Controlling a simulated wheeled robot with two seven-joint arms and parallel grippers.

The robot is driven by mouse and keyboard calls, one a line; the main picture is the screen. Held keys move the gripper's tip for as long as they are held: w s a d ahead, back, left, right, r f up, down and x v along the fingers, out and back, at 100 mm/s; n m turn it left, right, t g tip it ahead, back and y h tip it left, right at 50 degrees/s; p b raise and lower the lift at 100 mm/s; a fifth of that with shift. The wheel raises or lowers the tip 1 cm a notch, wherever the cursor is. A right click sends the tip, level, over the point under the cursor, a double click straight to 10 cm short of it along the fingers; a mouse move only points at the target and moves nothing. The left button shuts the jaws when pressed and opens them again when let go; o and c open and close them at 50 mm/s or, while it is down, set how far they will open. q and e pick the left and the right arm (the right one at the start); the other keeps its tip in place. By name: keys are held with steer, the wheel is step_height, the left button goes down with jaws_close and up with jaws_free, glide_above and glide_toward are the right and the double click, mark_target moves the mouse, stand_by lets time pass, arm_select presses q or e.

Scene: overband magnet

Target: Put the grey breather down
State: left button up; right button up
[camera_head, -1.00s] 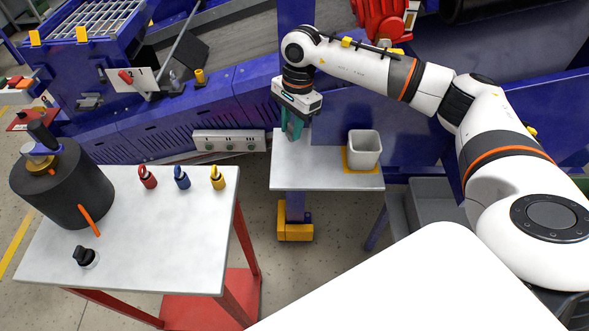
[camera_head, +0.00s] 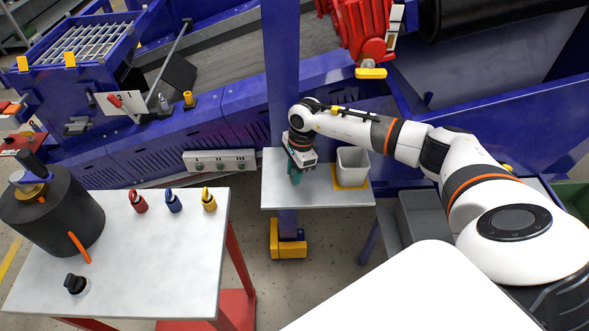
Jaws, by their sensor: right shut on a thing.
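My right gripper (camera_head: 295,179) reaches in from the right and points down over the left part of the small grey shelf (camera_head: 320,200). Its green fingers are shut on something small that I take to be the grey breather. The breather is hidden by the fingers and the gripper body, and I cannot tell whether it touches the shelf. My left gripper is not in view.
A blue post (camera_head: 281,70) rises behind the shelf. The left table (camera_head: 150,260) holds red, blue and yellow tagged pieces, a black knob (camera_head: 75,284) and a dark cylinder (camera_head: 60,215).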

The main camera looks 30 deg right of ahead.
steer(key=shift+f, duration=0.1)
steer(key=shift+f+b, duration=0.15)
steer(key=shift+b, duration=0.15)
steer(key=o, duration=1)
steer(key=shift+c, duration=0.2)
steer(key=shift+r+p, duration=0.35)
steer(key=shift+p, duration=0.05)
step_height(320, 180, up, 12)
steer(key=d+p, duration=0.1)
steer(key=p, duration=0.5)
steer(key=shift+s+d+f, duration=0.15)
steer(key=shift+d, duration=0.2)
